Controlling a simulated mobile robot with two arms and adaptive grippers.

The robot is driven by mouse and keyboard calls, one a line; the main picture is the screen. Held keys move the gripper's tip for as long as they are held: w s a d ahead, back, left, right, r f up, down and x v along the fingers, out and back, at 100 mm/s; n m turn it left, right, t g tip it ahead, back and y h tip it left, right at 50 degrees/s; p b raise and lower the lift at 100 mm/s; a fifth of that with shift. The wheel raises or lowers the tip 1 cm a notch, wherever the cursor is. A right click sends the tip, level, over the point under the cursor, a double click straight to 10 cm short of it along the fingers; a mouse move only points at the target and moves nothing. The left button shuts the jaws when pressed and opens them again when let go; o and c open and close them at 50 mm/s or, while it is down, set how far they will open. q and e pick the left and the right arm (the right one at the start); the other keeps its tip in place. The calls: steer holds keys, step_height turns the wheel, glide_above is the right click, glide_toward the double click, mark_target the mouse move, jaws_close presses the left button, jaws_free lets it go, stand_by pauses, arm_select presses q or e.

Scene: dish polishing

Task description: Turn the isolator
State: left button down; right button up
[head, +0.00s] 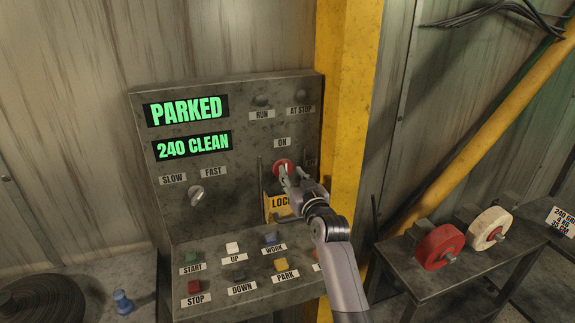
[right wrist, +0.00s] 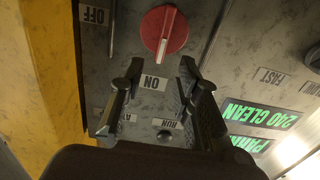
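The isolator is a round red knob with a raised paler grip bar, on the upright grey control panel. It shows in the head view (head: 280,167), partly covered by my right gripper, and in the right wrist view (right wrist: 177,33). There its bar lies roughly in line with the ON label (right wrist: 153,83); the OFF label (right wrist: 94,15) is off to one side. My right gripper (head: 288,174) is in front of the knob. In the right wrist view its two fingers (right wrist: 158,76) are spread with nothing between them, the tips short of the knob. My left gripper is out of view.
A yellow lock plate (head: 279,205) sits below the isolator. A speed knob (head: 196,195) and green displays (head: 187,110) are to the left. Several coloured buttons line the sloping desk below. A yellow post (head: 345,110) stands close right; a bench (head: 400,240) holds two wheels.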

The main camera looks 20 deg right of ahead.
mark_target(286, 166)
steer(key=shift+w, duration=2.25)
steer(key=shift+c, duration=0.2)
jaws_close()
